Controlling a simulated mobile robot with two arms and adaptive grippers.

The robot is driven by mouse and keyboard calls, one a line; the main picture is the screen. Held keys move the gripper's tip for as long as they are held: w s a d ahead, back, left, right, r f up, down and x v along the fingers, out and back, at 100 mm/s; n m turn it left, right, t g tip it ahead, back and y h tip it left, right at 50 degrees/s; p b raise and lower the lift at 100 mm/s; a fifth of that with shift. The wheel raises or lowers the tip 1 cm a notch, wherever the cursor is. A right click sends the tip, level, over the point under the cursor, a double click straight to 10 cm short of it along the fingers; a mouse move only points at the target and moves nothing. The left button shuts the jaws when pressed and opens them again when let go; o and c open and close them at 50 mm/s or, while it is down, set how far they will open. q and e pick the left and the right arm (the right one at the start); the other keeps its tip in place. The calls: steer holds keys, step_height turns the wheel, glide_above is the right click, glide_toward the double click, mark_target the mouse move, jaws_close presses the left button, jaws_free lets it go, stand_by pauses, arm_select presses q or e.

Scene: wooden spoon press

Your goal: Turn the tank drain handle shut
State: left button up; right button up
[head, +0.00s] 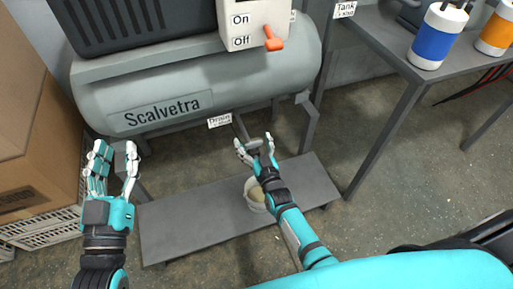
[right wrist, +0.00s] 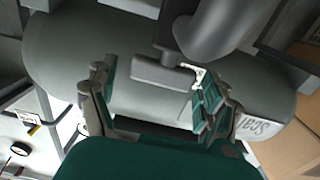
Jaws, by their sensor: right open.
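The grey air tank (head: 195,95) stands on legs, with a white "Drain" tag (head: 220,121) under its belly. The drain handle (right wrist: 163,70) is a short dark grey bar on the drain fitting, seen close up in the right wrist view. My right gripper (head: 255,147) is open under the tank near the tag. In the right wrist view its fingers (right wrist: 155,90) stand on either side of the handle, with a gap visible on the left; contact is not clear. My left gripper (head: 116,152) is open and empty, fingers up, left of the tank's lower edge.
A pale bucket (head: 256,195) stands on the low grey platform (head: 190,215) beneath the right gripper. An On/Off box with an orange lever (head: 272,38) is above the tank. A cardboard box (head: 45,130) is at left. A table (head: 385,45) with bottles is at right.

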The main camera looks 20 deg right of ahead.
steer(key=s, duration=1.1)
steer(key=shift+s, duration=0.4)
steer(key=shift+d, duration=0.1)
